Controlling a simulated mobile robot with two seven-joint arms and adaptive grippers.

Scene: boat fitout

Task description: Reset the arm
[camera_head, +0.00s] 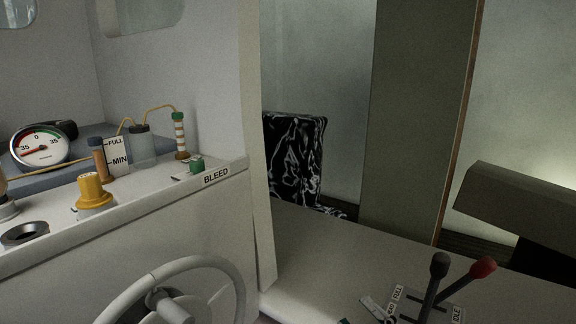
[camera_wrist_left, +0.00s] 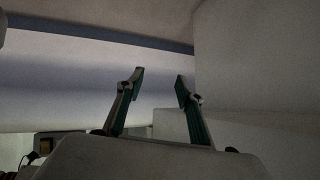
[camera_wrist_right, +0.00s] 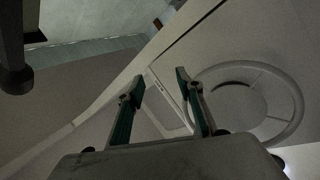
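My right gripper (camera_head: 361,314) shows only by its fingertips at the bottom edge of the head view, left of the lever panel. In the right wrist view my right gripper (camera_wrist_right: 158,86) is open and empty, its two green-lined fingers apart. The steering wheel (camera_wrist_right: 296,112) lies beyond it to the right in that view. My left gripper (camera_wrist_left: 160,84) is open and empty in the left wrist view, facing pale panels close to a wall. It does not show in the head view.
A console ledge at left holds a gauge (camera_head: 40,147), a yellow knob (camera_head: 94,191), bottles and a green valve marked BLEED (camera_head: 196,165). The steering wheel (camera_head: 236,290) juts out below. Black and red levers (camera_head: 483,267) stand at lower right. A patterned black seat (camera_head: 294,155) is behind.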

